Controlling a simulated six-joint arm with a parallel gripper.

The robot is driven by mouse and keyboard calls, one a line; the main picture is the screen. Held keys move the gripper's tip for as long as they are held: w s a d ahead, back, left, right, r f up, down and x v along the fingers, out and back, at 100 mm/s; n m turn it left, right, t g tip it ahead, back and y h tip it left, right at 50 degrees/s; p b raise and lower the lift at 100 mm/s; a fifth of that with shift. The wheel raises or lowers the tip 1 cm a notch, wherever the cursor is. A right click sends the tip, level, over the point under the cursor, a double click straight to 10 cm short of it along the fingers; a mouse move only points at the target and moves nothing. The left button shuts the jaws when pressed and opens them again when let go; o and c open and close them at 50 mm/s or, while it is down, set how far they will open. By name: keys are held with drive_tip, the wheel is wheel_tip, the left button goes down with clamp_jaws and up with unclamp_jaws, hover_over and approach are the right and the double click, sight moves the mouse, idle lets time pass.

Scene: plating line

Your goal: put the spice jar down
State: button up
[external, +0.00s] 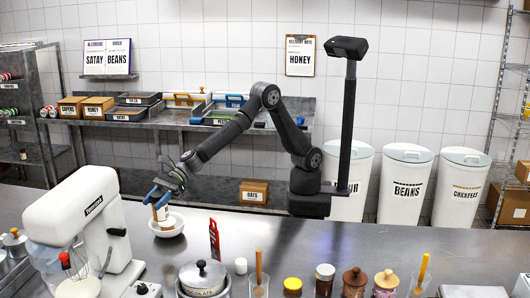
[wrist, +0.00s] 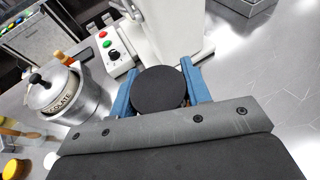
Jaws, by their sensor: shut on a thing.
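The spice jar shows in the external view (external: 162,213) as a small pale jar with a label, low under my gripper (external: 160,195). In the wrist view its round black lid (wrist: 159,90) sits between the two blue fingers of my gripper (wrist: 160,88). The fingers are shut on the jar from both sides. A white bowl (external: 168,231) is directly below or behind the jar in the external view. I cannot tell whether the jar touches the bowl or is held above it. The jar's lower part is hidden in the wrist view.
A white stand mixer (external: 88,215) stands left of the jar. Several jars and pots line the counter's front edge. The steel counter (external: 390,245) is clear at centre right.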

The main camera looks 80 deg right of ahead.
drive_tip(key=shift+s+a+f, duration=1.1)
drive_tip(key=shift+a+f, duration=0.7)
drive_tip(key=shift+a, duration=0.05)
drive_tip(key=shift+s+a+f, duration=1.05)
drive_tip(key=shift+a+f, duration=0.7)
drive_tip(key=shift+a, duration=0.05)
drive_tip(key=shift+s+a+f, duration=1.1)
drive_tip(key=shift+a+f, duration=0.7)
drive_tip(key=shift+a, duration=0.05)
drive_tip(key=shift+f, duration=0.15)
drive_tip(key=o, duration=1.2)
drive_tip(key=shift+r, duration=0.2)
drive_tip(key=v, duration=1.2)
drive_tip(key=shift+f, duration=0.1)
